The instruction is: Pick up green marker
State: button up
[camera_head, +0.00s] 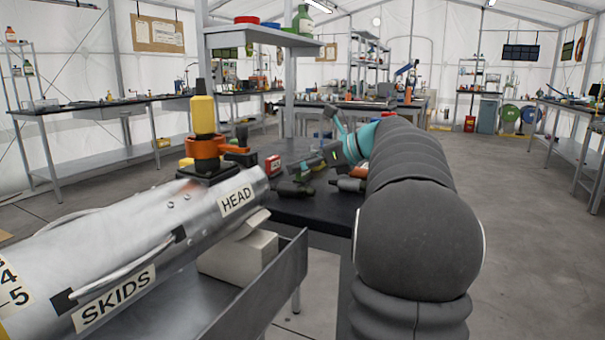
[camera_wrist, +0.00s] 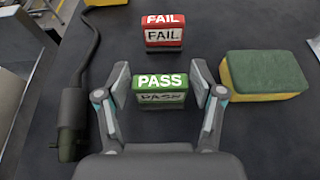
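The green marker (camera_wrist: 161,88) is a small block lettered PASS. In the wrist view it stands on the dark table top between the two fingers of my gripper (camera_wrist: 160,108). The fingers are spread, with a gap on each side of the marker, so my gripper is open and empty. A red marker (camera_wrist: 163,33) lettered FAIL stands just beyond it. In the head view my gripper (camera_head: 318,160) is low over the dark table at the end of my arm.
A green and yellow sponge (camera_wrist: 263,75) lies right of my gripper. A black tool with a cable (camera_wrist: 74,115) lies to its left. In the head view a large metal cylinder (camera_head: 130,250) lies at the front left, and an orange and yellow device (camera_head: 205,145) stands behind it.

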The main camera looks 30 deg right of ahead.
jog(key=c, duration=0.6)
jog(key=shift+c, duration=0.2)
jog(key=shift+r, duration=0.15)
